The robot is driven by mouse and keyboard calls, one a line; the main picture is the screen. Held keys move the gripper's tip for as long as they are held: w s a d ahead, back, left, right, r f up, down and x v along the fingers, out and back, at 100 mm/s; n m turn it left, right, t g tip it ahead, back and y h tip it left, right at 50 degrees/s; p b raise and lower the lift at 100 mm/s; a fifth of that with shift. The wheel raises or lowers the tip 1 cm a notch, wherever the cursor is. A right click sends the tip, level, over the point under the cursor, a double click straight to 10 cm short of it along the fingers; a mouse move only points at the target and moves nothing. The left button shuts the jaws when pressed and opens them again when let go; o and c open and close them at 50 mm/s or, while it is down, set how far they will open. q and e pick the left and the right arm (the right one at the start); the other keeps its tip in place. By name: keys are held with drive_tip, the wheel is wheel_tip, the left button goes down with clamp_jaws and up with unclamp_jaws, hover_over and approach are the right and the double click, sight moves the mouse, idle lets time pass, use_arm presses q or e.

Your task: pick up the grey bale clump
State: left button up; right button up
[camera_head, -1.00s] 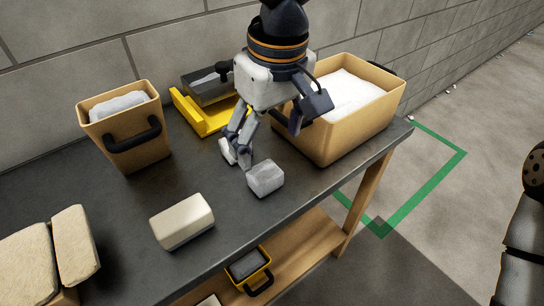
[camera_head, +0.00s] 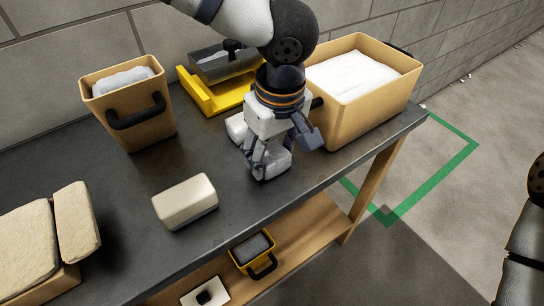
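The grey bale clump (camera_head: 275,164) is a small pale grey block on the dark bench top, near its front edge. My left gripper (camera_head: 266,162) comes down from above right at it. I cannot tell whether the fingers press on the clump. The clump appears to rest on the bench. My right gripper is out of view; only a dark part of my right arm shows at the right edge.
A tan bin with white fill (camera_head: 345,113) stands close right of the gripper. A pale block (camera_head: 237,127) lies just behind. A yellow tray (camera_head: 212,100), a tan bucket (camera_head: 135,126), a cream block (camera_head: 186,202) and beige bales (camera_head: 76,222) stand leftward. A yellow container (camera_head: 251,254) sits below.

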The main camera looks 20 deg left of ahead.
sight(269, 153)
use_arm(q)
drive_tip(key=shift+r, duration=0.1)
drive_tip(key=shift+r, duration=0.35)
drive_tip(key=r, duration=0.2)
drive_tip(key=s+r+p, duration=0.1)
drive_tip(key=r, duration=0.1)
drive_tip(key=s+r+p, duration=0.1)
drive_tip(key=s+r, duration=0.3)
drive_tip(key=s, duration=0.2)
drive_tip(key=s+a+r, duration=0.1)
drive_tip(key=s+r, duration=0.3)
drive_tip(key=s, duration=0.3)
drive_tip(key=shift+p, duration=0.4)
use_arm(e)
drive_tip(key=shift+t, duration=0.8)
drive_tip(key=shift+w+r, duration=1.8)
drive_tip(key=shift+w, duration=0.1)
use_arm(q)
drive_tip(key=shift+a, duration=0.1)
